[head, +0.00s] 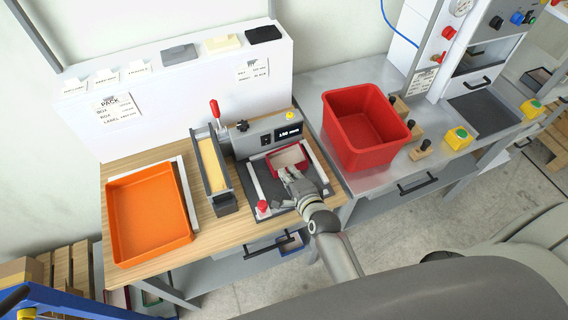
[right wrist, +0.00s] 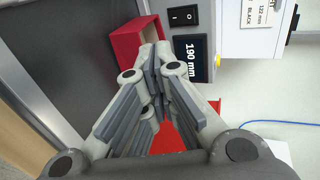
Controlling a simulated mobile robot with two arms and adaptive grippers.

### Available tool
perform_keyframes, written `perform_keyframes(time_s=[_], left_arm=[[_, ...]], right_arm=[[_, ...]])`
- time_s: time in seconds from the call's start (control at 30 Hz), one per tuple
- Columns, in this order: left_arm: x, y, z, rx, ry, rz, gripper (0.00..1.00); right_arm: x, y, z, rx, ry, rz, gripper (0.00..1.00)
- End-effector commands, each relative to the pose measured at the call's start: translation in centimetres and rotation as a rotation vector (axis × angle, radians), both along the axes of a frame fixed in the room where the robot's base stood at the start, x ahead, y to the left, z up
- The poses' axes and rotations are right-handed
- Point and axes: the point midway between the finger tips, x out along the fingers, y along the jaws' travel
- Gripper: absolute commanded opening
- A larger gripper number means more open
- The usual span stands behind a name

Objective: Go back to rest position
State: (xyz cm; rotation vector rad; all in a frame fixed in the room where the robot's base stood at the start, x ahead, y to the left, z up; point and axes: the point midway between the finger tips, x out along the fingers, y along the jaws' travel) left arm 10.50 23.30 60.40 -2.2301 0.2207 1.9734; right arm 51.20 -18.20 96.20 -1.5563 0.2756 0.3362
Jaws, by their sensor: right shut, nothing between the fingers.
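My right gripper (head: 291,177) is over the dark bed of the box former (head: 262,136), just in front of a small red box with a pale inside (head: 289,157). In the right wrist view the gripper's fingers (right wrist: 158,70) are closed together with nothing between them. The red box (right wrist: 137,42) shows just beyond the fingertips there; I cannot tell whether they touch it. The former's display reads 190 mm. My left gripper is not in either view.
An orange tray (head: 113,220) is on the wooden table at left. A large red bin (head: 350,155) stands on the metal bench at right. A lever with a red handle (head: 214,108) rises beside the former.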

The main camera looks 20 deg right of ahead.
Motion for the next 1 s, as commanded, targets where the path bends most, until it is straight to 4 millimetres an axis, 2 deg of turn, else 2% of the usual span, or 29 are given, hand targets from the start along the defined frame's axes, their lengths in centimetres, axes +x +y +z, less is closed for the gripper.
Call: perform_keyframes(time_s=[0.13,0.37,0.83,1.0], left_arm=[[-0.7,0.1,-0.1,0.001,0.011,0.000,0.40],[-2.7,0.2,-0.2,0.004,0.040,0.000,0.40],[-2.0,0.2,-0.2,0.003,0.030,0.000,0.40],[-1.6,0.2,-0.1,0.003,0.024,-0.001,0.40]], right_arm=[[-1.1,0.0,0.2,-0.001,-0.001,0.000,0.00],[-1.3,-0.1,0.3,-0.001,-0.001,0.000,0.00],[-1.4,0.0,0.3,-0.016,0.005,0.012,0.00],[-3.1,0.3,0.7,-0.182,0.082,0.147,0.00]])
